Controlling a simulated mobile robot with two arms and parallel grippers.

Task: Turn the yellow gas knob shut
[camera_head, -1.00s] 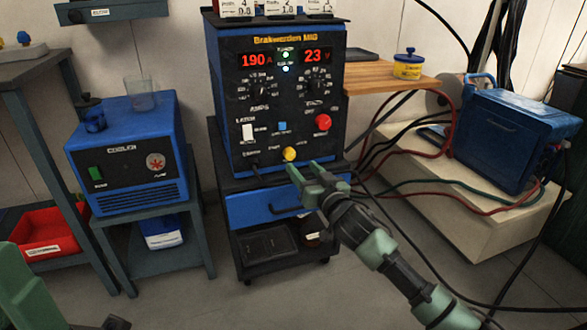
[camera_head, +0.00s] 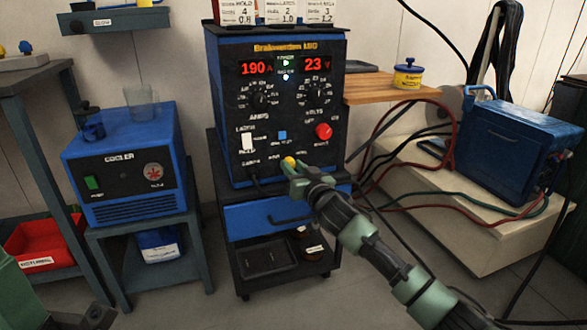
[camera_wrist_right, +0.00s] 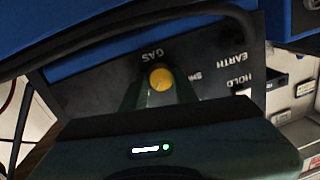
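The yellow gas knob (camera_head: 289,161) sits low on the front panel of the blue and black welding machine (camera_head: 222,100). My right gripper (camera_head: 294,168) is at the knob, reaching in from the lower right. In the right wrist view the knob (camera_wrist_right: 161,78) shows round between the two dark green fingers (camera_wrist_right: 161,92), beside the GAS lettering. The fingers look open, one on each side; I cannot tell whether they touch it. My left arm shows at the lower left corner, with a dark part (camera_head: 95,317) at the bottom edge; its finger state cannot be made out.
A red button (camera_head: 323,131) and a white switch (camera_head: 246,141) are on the panel above the knob. A blue cooler (camera_head: 125,165) stands left, a blue case (camera_head: 520,145) and hoses right.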

